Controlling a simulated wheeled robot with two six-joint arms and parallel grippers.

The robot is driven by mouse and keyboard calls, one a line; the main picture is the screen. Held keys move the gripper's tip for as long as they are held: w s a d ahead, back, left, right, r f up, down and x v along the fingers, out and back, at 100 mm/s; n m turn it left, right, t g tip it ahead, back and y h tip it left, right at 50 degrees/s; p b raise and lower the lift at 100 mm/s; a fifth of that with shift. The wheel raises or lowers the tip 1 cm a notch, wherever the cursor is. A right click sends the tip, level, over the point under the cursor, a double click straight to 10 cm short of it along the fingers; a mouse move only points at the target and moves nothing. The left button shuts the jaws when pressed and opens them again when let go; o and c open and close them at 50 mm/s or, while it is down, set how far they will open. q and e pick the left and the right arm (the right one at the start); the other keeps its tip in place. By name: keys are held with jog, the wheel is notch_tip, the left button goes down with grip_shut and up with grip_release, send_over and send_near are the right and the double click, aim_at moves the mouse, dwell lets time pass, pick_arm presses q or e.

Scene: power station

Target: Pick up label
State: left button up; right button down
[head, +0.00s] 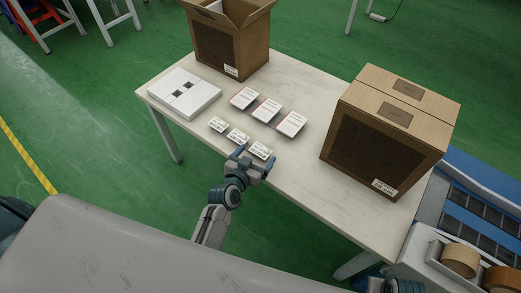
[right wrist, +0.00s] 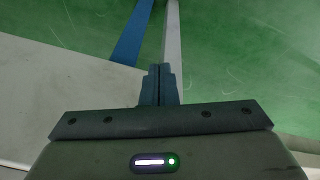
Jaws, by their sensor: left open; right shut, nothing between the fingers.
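Three small white labels with black print lie in a slanted row near the front edge of the table. They are a left label (head: 217,124), a middle label (head: 237,136) and a right label (head: 260,150). My left gripper (head: 252,161) is open, with its fingers by the right label at the table's front edge. I cannot tell whether the fingers touch the label. My right gripper (right wrist: 159,70) is shut and empty in the right wrist view, away from the labels.
The table (head: 290,175) also holds a white flat box (head: 190,95), several white-and-red cards (head: 267,110), an open carton (head: 228,45) and a closed carton (head: 385,145). Tape rolls (head: 461,260) and a blue conveyor (head: 475,200) stand at the right.

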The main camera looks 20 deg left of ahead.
aim_at(261, 151)
pick_arm(q)
jog(key=x, duration=0.4)
jog(key=shift+f, duration=0.15)
jog(key=c, duration=1)
